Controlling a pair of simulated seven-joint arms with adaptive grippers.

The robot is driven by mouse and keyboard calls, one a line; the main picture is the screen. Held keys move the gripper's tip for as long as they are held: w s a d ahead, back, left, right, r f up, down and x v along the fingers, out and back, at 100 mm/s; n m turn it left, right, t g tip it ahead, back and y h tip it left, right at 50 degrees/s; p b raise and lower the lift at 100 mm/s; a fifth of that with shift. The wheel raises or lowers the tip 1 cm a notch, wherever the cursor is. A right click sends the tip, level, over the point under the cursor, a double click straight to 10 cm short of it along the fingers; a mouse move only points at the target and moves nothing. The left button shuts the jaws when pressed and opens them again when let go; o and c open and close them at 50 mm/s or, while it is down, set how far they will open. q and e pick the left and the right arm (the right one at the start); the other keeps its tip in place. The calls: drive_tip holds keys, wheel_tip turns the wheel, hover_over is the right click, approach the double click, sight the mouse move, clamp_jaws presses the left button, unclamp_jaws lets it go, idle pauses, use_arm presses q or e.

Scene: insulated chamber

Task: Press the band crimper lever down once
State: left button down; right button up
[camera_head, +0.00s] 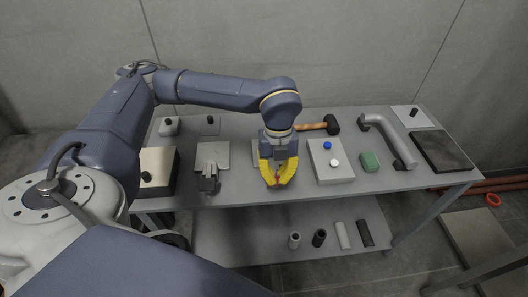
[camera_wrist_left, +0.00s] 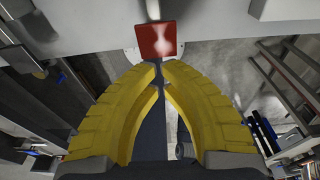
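My left gripper (camera_head: 278,182) has yellow fingers and points down at the front middle of the table. Its fingertips are together and nothing shows between them. In the wrist view the left gripper (camera_wrist_left: 159,67) has a red square pad (camera_wrist_left: 156,40) just beyond its tips, with a thin pale bar behind it. This pad looks like the end of the crimper lever; whether the tips touch it I cannot tell. In the head view a bit of red (camera_head: 278,179) shows at the fingers, and the gripper hides most of the device there. My right gripper is out of view.
A grey clamp-like device (camera_head: 208,180) is to the left. A mallet (camera_head: 315,127) lies behind. Several cylinders stand or lie on the lower shelf (camera_head: 262,250).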

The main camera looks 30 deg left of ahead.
use_arm(q)
drive_tip(key=shift+s+d+r, duration=0.1)
drive_tip(key=shift+r, duration=1)
drive_tip(key=shift+s+d+r, duration=0.1)
drive_tip(key=shift+r, duration=0.95)
